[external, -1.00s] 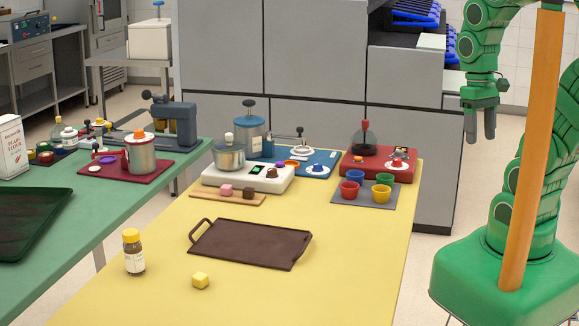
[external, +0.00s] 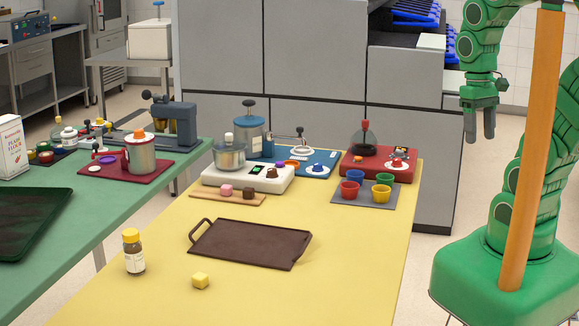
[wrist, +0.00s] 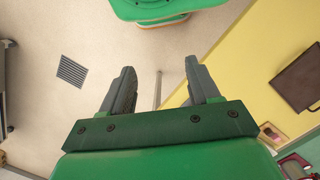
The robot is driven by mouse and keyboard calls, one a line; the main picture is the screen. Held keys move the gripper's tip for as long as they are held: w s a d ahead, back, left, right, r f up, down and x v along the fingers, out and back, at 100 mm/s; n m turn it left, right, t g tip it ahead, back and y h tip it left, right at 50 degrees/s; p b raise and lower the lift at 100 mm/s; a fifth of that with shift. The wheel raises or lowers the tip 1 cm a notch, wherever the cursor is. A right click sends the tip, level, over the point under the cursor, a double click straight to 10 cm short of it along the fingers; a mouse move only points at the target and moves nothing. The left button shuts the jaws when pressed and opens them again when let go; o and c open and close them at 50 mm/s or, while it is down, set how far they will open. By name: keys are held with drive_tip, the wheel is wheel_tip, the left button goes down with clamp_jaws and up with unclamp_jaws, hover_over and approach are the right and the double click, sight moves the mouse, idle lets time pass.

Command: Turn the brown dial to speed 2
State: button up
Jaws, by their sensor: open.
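The brown dial (external: 271,173) is a small knob on the right part of the white appliance (external: 225,180), beside a small green display (external: 257,170). A metal pot (external: 229,156) stands on the left of that appliance. The dial's marks are too small to read. My gripper (external: 481,132) hangs in the air to the right of the yellow table (external: 345,270), fingers pointing down, well apart from the dial. In the wrist view my gripper (wrist: 158,85) is open and empty above the floor. The dial does not show in the wrist view.
A blue board (external: 325,158) and a red appliance (external: 378,165) stand behind and right of the white one. Colored cups stand on a grey mat (external: 340,199).

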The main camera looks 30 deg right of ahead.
drive_tip(key=w+a+r+n, duration=0.1)
drive_tip(key=w+a, duration=0.1)
drive_tip(key=w, duration=0.5)
drive_tip(key=w+a+r+n, duration=0.1)
drive_tip(key=w+a, duration=0.1)
drive_tip(key=w, duration=0.6)
drive_tip(key=n+t, duration=0.2)
drive_tip(key=n, duration=0.5)
hover_over(272, 169)
wheel_tip(272, 169, down, 14)
drive_tip(key=shift+s+d, duration=0.15)
drive_tip(key=shift+a+f, duration=0.25)
drive_tip(key=shift+f, duration=3.85)
